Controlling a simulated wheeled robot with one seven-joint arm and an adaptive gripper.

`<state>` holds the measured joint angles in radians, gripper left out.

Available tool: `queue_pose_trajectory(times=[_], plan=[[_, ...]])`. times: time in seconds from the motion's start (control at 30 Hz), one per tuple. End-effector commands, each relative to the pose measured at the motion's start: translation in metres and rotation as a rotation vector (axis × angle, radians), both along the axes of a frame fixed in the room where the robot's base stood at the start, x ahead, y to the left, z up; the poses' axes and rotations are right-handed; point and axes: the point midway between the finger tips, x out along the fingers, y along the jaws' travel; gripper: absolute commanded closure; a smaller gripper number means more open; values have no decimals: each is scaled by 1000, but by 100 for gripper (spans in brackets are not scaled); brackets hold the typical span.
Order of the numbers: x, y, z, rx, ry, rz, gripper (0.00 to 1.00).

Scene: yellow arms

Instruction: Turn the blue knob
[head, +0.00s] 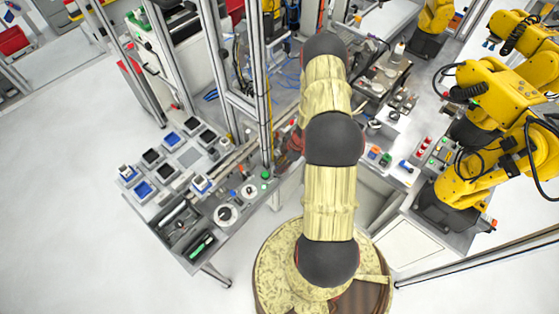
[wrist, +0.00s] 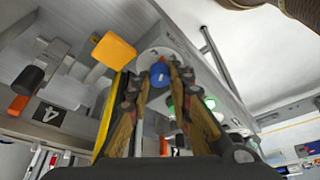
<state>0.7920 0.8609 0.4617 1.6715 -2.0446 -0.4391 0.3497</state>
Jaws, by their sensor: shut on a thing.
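The blue knob (wrist: 160,71) shows in the wrist view on a round pale grey mount. The two brown and dark fingers of my gripper (wrist: 161,82) reach up to it, one on each side. My gripper is shut on the blue knob, and the fingers partly cover its sides. In the head view my arm hides much of the work area, and I cannot clearly make out the knob in the grip there.
An orange block (wrist: 114,50) sits just left of the knob, with a black cylinder (wrist: 27,79) farther left. Green buttons (wrist: 209,103) are to its right. In the head view yellow robot arms (head: 490,120) stand at the right, and a table of trays (head: 190,157) is at the left.

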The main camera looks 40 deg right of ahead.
Motion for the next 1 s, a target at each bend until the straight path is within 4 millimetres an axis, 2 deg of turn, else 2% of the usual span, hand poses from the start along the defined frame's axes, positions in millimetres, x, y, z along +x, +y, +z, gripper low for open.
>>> queue_pose_trajectory(times=[0.03, 0.5, 1.0], plan=[[0, 0, 5, 1, 1, 38, 100], [2, -1, 0, -1, 0, 339, 100], [2, -1, 0, -1, 0, 407, 100]])
